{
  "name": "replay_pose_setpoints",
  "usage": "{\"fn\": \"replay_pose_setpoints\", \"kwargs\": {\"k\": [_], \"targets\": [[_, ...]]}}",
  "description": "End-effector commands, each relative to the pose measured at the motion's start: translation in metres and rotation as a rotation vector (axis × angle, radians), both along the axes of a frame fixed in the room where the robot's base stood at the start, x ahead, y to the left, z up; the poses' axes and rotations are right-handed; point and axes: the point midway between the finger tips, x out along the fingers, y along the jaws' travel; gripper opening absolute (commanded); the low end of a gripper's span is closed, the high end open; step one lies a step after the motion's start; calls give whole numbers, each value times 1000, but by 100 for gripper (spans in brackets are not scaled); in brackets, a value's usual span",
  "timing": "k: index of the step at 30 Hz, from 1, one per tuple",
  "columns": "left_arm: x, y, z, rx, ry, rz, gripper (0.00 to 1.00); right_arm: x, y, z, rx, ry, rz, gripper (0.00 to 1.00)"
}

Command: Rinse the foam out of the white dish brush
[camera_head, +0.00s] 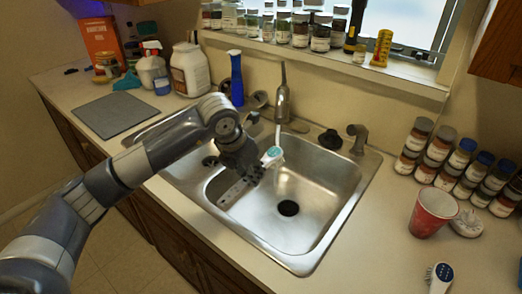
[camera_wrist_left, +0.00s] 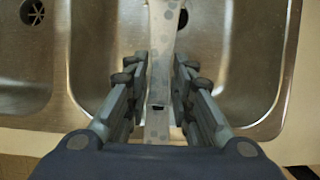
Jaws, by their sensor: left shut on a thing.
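My left gripper (camera_head: 254,174) is over the sink's divider and right basin. It is shut on the white dish brush (camera_head: 271,156), whose head has a teal patch and is below the faucet (camera_head: 282,103). A thin white streak, looking like running water, goes from the spout down to the brush head. In the left wrist view, the pale, grey-spotted handle (camera_wrist_left: 160,75) runs between the fingers of the left gripper (camera_wrist_left: 160,75). The bristles are hidden, and I cannot tell how much foam is on them. My right gripper is not in view.
The steel sink (camera_head: 330,180) has two basins. A second brush (camera_head: 440,275) with a dark blue patch lies at the counter's front right, near a red cup (camera_head: 432,212) and several spice jars (camera_head: 450,165). A blue bottle (camera_head: 236,78) stands behind the sink; a grey mat (camera_head: 113,114) lies left.

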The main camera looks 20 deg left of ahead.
Motion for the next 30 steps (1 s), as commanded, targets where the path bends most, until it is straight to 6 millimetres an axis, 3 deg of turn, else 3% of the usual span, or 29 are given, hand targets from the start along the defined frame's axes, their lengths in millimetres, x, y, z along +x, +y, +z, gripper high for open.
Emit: {"fn": "replay_pose_setpoints", "kwargs": {"k": [15,30], "targets": [[-35,-10,30,0,-1,-1,4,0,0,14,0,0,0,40],[-36,-11,31,0,0,0,4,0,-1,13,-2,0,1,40]]}}
